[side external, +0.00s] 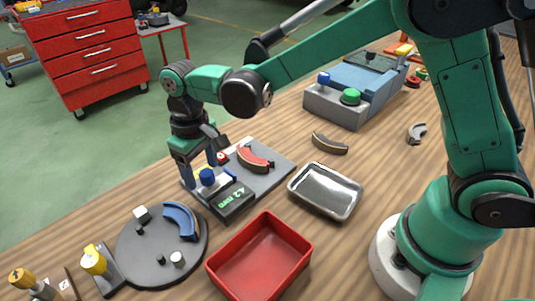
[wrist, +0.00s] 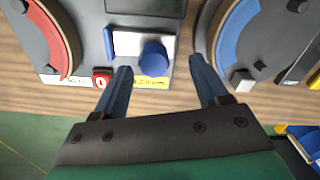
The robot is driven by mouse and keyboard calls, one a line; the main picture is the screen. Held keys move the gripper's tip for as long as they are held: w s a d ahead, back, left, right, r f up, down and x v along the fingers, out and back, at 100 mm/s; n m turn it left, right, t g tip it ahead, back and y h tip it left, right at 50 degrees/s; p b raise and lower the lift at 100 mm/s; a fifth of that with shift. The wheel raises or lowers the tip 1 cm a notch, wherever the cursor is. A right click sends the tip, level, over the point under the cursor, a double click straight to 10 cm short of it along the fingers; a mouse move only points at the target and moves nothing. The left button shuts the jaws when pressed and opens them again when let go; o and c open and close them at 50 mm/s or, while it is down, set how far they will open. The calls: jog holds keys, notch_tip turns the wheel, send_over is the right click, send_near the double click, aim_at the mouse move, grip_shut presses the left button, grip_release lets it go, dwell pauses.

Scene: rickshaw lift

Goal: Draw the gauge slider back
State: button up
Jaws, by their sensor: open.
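The gauge (side external: 233,201) is a grey block with a green "4.2 mm" readout, on a grey board (side external: 271,176). Its slider has a round blue knob (side external: 207,177). In the wrist view the knob (wrist: 153,58) sits in front of a white plate (wrist: 130,44), beside a blue upright piece (wrist: 109,43). My gripper (side external: 198,169) is open over the gauge's near-left end, pointing down. In the wrist view the two blue fingers (wrist: 160,66) are spread, with the knob between their tips, closer to the left one. I see gaps on both sides; I cannot tell the height.
A red curved shoe (side external: 255,158) lies on the same board, with a red button (wrist: 101,78) near it. A dark round plate (side external: 150,262) with a blue shoe (side external: 181,221) stands left of the gauge. A metal tray (side external: 325,191) and red bin (side external: 260,258) stand to the right and front.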

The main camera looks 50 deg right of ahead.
aim_at(205, 173)
jog(key=shift+r, duration=2.25)
jog(key=shift+s+d+r, duration=0.1)
jog(key=shift+d+r, duration=0.05)
jog(key=shift+d, duration=0.05)
jog(key=s+d+r+m+t, duration=0.3)
jog(key=s+d+t, duration=0.4)
jog(key=d, duration=0.6)
jog(key=shift+s+r, duration=0.25)
jog(key=shift+s, duration=0.95)
